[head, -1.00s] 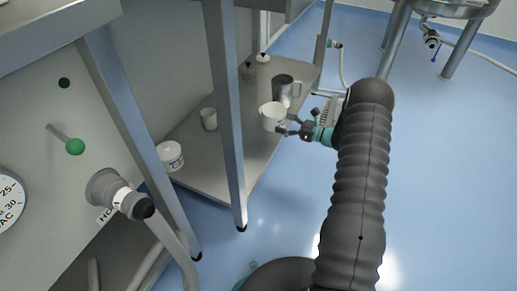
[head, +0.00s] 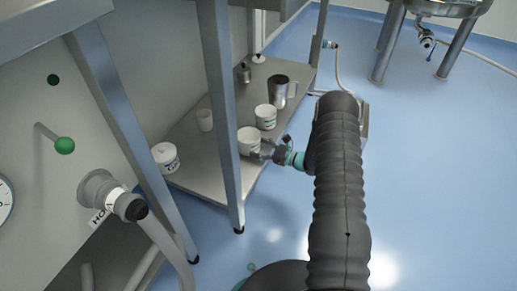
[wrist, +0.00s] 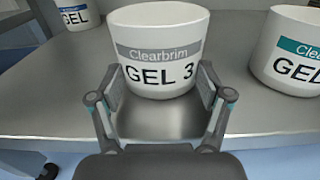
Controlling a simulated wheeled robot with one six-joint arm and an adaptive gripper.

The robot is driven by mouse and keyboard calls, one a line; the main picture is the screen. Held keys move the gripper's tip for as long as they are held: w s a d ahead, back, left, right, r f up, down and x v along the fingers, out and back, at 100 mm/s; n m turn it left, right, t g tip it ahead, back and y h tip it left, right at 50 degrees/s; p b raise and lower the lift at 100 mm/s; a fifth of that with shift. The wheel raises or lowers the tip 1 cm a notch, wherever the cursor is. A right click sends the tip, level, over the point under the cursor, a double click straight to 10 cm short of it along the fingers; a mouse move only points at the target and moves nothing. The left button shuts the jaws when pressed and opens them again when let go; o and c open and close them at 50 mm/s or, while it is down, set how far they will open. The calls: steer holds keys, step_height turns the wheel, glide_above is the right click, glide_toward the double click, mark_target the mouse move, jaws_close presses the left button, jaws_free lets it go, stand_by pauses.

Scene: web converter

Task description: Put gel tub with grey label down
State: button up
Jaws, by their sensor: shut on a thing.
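The gel tub with the grey label (wrist: 157,52) is white and reads "Clearbrim GEL 3" in the wrist view. It stands upright between the two fingers of my gripper (wrist: 162,98), which is shut on it. In the head view the tub (head: 248,140) is over the front part of the grey shelf (head: 205,178), with my gripper (head: 264,151) at its right side. Its base looks at or very near the shelf surface; contact is not clear. A white tub with a teal label (wrist: 290,52) stands to its right in the wrist view, and behind it in the head view (head: 265,117).
A metal post (head: 226,130) rises at the front edge, left of my gripper.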

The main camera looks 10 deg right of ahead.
steer(key=shift+f, duration=0.15)
steer(key=o, duration=1.2)
